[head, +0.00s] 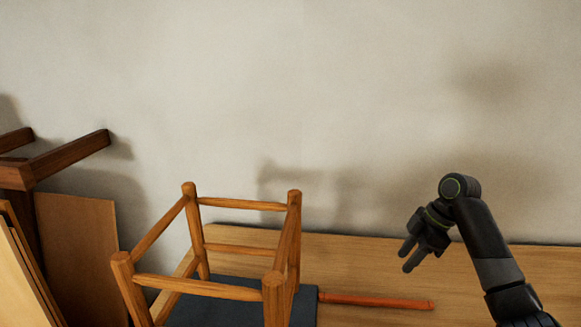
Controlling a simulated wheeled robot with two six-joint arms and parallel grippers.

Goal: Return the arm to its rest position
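My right arm comes in from the lower right, and its black gripper (411,257) hangs in the air above the right part of the wooden bench (540,262). Its two fingers point down and left with a gap between them, and nothing shows in the gap. The gripper is to the right of the wooden stool frame (236,205) and apart from it. My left arm and gripper are not in view.
The stool frame stands on a dark mat (240,291) on the bench. An orange-red rod (375,301) lies right of the mat. Wooden boards (80,250) and a dark wooden piece (65,157) stand at the left. The bench's right part looks clear.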

